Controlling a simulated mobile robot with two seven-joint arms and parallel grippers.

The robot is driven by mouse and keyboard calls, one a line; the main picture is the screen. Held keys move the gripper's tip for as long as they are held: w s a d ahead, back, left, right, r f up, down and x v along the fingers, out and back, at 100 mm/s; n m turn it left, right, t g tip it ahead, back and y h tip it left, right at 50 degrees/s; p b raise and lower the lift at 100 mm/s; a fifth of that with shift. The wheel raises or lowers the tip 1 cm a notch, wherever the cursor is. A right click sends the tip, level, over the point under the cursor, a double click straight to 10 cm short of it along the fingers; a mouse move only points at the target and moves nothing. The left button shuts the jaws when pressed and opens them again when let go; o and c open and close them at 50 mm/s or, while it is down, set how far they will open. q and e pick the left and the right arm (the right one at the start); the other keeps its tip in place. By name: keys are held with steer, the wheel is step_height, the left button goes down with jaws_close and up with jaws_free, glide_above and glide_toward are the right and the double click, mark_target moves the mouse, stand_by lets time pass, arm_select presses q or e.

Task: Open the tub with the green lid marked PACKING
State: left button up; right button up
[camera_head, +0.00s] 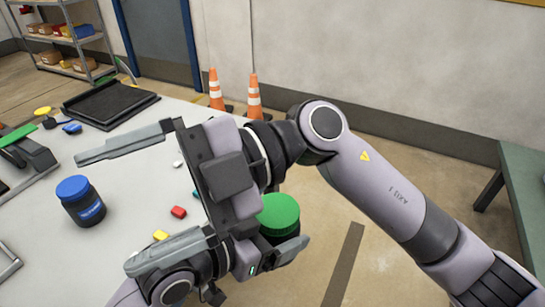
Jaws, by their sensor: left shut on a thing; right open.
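A dark tub with a green lid (279,213) is at the lower middle, with its lid on. Its front is mostly covered by my grippers, and no marking can be read. My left gripper (284,241), coming in from the lower left, is shut on this tub, with one finger visible across its lower side. My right gripper (104,211), on the arm from the right, is wide open and empty. Its fingers point left over the table, and its body is just left of the green lid, partly hiding the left gripper.
A blue-lidded tub (86,207) stands on the white table (119,200) between the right gripper's fingers in view. Small red, yellow and white pieces lie nearby. A black tray (109,103) is at the back. Traffic cones (254,96) stand beyond, and a green bench (524,180) is at right.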

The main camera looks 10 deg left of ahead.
step_height(320, 180, down, 4)
steer(key=t+h, duration=0.2)
steer(key=h, duration=0.3)
steer(key=m+t+h, duration=0.4)
steer(key=t+h, duration=0.4)
steer(key=t, duration=0.1)
glide_above(270, 208)
steer(key=shift+d+f, duration=0.2)
steer(key=shift+f, duration=0.6)
steer(key=shift+w+f+m, duration=0.1)
steer(key=shift+f+m, duration=0.2)
steer(key=shift+f, duration=3.6)
steer(key=c, duration=1.1)
steer(key=shift+a+r+n, duration=0.1)
steer(key=shift+a+n, duration=0.05)
steer(key=shift+n, duration=1.55)
